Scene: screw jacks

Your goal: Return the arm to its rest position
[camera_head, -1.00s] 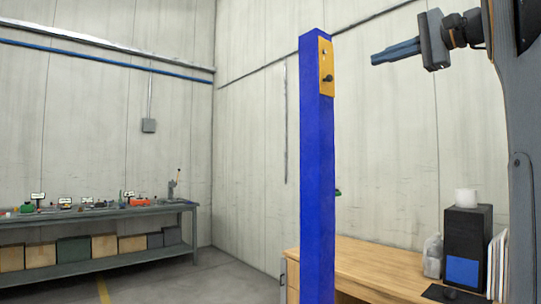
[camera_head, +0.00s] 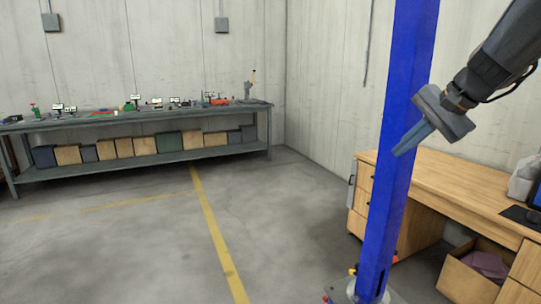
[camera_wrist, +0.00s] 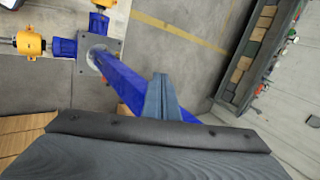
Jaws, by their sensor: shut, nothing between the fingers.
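My gripper (camera_head: 412,138) is at the upper right of the head view, pointing down and left, with its fingers together and nothing between them. In that view its fingers overlap the edge of a tall blue column (camera_head: 398,185); I cannot tell whether they touch it. In the wrist view the shut fingers (camera_wrist: 161,95) point up the picture. The blue column (camera_wrist: 118,72) runs behind them to a grey base plate (camera_wrist: 98,55) on the floor.
A wooden desk (camera_head: 455,185) stands behind the column, with an open box (camera_head: 478,268) under it. A long workbench (camera_head: 150,119) with small items lines the back wall. The floor between, with a yellow line (camera_head: 215,235), is clear. Yellow and blue machine parts (camera_wrist: 30,43) sit beside the base plate.

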